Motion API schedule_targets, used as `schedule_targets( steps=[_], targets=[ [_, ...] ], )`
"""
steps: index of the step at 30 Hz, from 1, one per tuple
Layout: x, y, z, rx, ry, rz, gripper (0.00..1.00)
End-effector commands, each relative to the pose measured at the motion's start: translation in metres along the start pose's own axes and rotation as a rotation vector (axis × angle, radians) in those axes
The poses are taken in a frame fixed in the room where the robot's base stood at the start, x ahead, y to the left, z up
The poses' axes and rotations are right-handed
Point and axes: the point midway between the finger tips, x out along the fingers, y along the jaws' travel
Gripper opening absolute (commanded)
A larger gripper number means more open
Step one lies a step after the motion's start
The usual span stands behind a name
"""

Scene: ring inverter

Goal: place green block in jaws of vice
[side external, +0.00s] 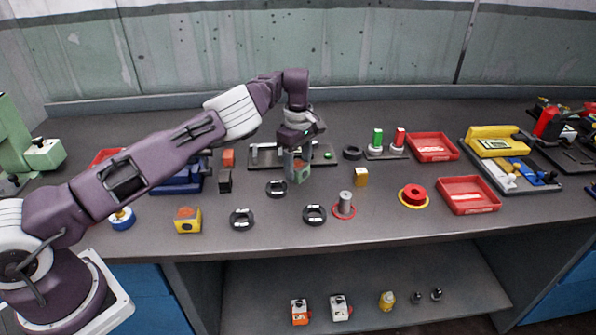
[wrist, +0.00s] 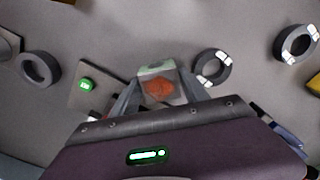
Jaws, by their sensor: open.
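My gripper (side external: 297,165) is lowered over the middle of the bench and is open. A block with a pale green edge and an orange patch on top (wrist: 158,84) sits between its fingertips (wrist: 160,98) in the wrist view. Its greenish side also shows under my gripper in the side view (side external: 302,172). I cannot tell if the fingers touch it. A blue device (side external: 180,181), perhaps the vice, stands left of my gripper, partly hidden behind my arm. Its jaws cannot be made out.
Black rings (side external: 242,219) lie in front of my gripper. A dark plate (side external: 323,155) with a green button is close by. A yellow block (side external: 361,177), a post on a red ring (side external: 344,205) and red trays (side external: 468,195) are to the right. The front edge is mostly clear.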

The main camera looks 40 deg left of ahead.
Motion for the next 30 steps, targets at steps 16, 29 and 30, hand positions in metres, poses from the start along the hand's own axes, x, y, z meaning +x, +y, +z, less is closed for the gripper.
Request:
schedule_targets(
  steps=[16, 29, 30],
  targets=[
    [0.003, 0.0, 0.0, 0.001, 0.0, 0.002, 0.0],
    [-0.028, 0.002, 0.0, 0.003, -0.001, 0.009, 0.0],
    [-0.039, 0.002, 0.0, 0.003, -0.002, 0.009, 0.0]
  ],
)
